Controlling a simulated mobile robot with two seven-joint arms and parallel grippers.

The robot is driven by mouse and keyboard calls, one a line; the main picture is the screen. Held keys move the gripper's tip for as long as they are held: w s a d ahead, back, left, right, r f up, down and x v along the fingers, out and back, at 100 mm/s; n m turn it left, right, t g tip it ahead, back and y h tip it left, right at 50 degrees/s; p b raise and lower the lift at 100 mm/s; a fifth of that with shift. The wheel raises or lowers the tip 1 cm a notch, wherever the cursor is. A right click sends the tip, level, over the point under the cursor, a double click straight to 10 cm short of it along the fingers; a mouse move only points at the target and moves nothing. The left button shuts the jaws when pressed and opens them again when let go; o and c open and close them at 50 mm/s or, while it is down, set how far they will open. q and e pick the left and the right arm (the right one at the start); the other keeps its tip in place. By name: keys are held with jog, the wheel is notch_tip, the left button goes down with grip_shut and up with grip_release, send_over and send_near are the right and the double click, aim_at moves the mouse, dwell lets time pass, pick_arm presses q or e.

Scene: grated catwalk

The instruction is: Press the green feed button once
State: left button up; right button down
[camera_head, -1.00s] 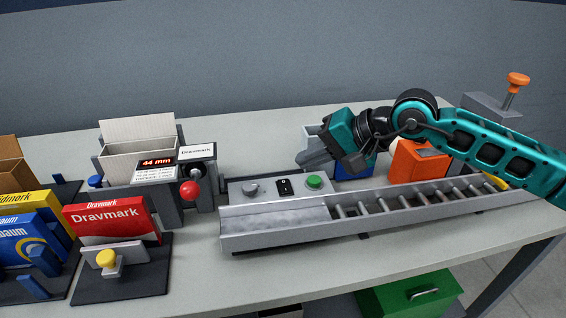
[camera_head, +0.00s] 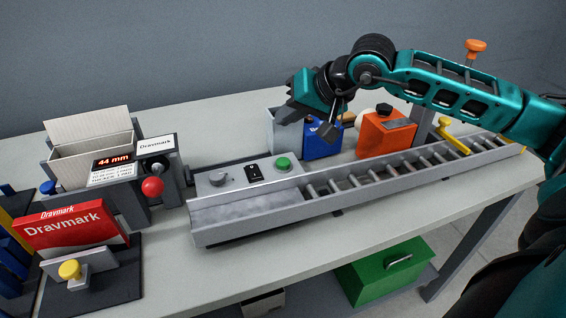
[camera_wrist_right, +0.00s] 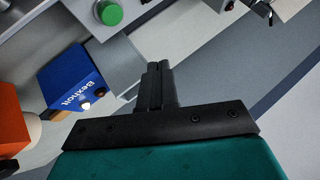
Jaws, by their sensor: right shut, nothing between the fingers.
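The green feed button (camera_head: 283,163) sits on a grey control panel (camera_head: 236,186) at the left end of the roller conveyor. A black switch and a grey knob are beside it. The green button also shows at the top left of the right wrist view (camera_wrist_right: 109,12). My right gripper (camera_head: 283,120) is in the air above and behind the panel, apart from the button. Its fingers are shut and empty in the right wrist view (camera_wrist_right: 158,72). My left gripper is not in view.
A blue container (camera_head: 322,142) and an orange one (camera_head: 385,133) stand behind the conveyor (camera_head: 350,185). A label machine with a red ball lever (camera_head: 152,187) stands to the left. A red Dravmark box (camera_head: 70,225) is at front left.

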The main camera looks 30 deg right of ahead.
jog(key=b, duration=0.4)
send_over(288, 162)
notch_tip(288, 162, down, 7)
jog(key=shift+a+r, duration=0.1)
jog(key=shift+r, duration=0.1)
jog(key=shift+f+b, duration=0.3)
jog(key=shift+b, duration=0.15)
jog(key=shift+f, duration=0.15)
pick_arm(q)
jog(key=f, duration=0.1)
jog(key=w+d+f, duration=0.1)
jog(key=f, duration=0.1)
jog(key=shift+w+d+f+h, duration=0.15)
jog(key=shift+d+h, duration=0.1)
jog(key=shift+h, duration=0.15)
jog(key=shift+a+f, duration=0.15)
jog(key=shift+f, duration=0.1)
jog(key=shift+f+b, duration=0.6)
jog(key=shift+b, duration=0.2)
pick_arm(e)
jog(key=shift+f, duration=0.4)
